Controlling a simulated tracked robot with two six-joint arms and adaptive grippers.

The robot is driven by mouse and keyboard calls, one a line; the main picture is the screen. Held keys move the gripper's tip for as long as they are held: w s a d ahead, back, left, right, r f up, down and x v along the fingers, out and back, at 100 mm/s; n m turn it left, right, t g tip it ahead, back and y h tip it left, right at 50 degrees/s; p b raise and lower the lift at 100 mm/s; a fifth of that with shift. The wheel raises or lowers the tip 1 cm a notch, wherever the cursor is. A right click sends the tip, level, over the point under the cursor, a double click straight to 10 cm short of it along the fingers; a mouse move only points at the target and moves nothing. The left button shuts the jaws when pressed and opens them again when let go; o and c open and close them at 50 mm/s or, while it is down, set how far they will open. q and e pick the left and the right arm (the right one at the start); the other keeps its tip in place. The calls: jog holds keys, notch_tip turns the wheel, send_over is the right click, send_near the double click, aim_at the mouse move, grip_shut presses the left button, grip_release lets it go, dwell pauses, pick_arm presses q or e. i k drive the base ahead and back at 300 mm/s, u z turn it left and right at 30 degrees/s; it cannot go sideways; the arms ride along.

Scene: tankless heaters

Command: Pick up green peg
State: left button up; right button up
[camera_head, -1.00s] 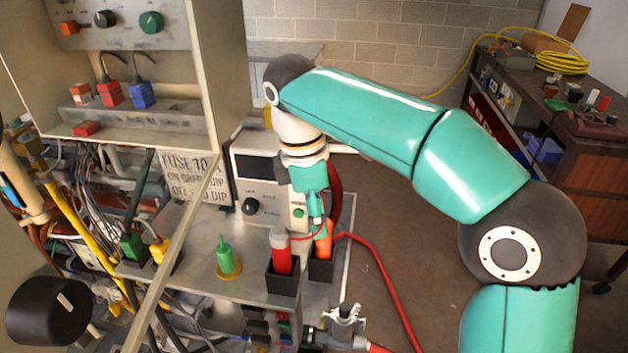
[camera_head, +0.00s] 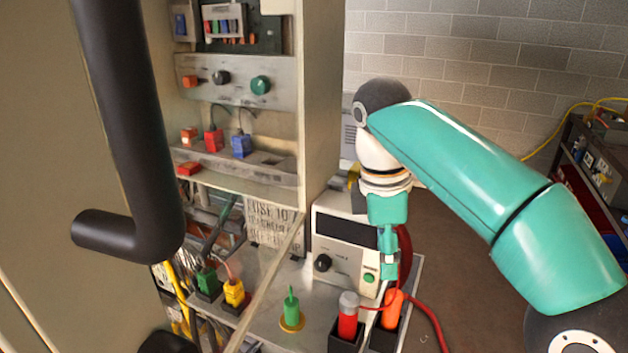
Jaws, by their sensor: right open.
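The green peg (camera_head: 291,309) stands upright on a yellow round base on the grey shelf, near the bottom middle of the head view. My right gripper (camera_head: 390,272), teal, points down to the right of the peg and behind it in the picture. It is open and apart from the peg, close above an orange-handled tool (camera_head: 392,308). Its fingertips are small and hard to make out. My left gripper is not in view.
A red tool (camera_head: 348,318) with a grey top stands in a black holder between the peg and the orange tool. A power supply box (camera_head: 345,248) is behind. Green and yellow plugs (camera_head: 233,293) sit left of the peg. A large black bent handle (camera_head: 135,200) fills the left.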

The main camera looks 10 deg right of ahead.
aim_at(292, 321)
jog(key=k, duration=1)
